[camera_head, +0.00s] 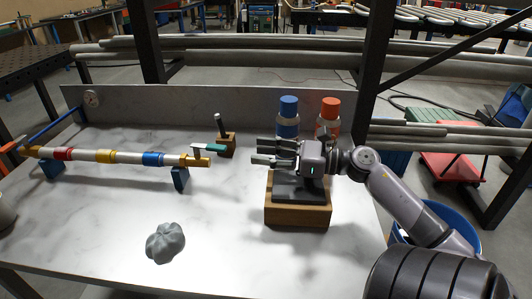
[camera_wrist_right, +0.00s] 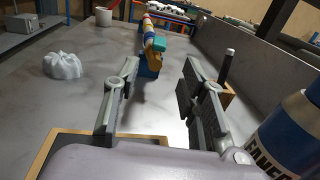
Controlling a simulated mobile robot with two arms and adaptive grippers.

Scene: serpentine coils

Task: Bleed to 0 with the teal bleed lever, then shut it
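The teal bleed lever (camera_head: 210,148) sits at the right end of a pale pipe (camera_head: 130,157) with red, yellow and blue bands. In the right wrist view the lever (camera_wrist_right: 157,44) shows beyond the fingers, between them. My right gripper (camera_head: 258,151) is open and empty, apart from the lever and to its right. Its two fingers (camera_wrist_right: 160,95) stand wide apart in the wrist view. A small round gauge (camera_head: 91,98) is on the back panel; its reading is too small to tell. My left gripper is not in view.
A wooden block with a black upright handle (camera_head: 220,124) stands behind the lever. A blue bottle (camera_head: 288,108) and an orange bottle (camera_head: 330,112) stand behind my right gripper. A wooden box (camera_head: 297,214) is below it. A grey lump (camera_head: 165,242) lies in front; the tabletop between is clear.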

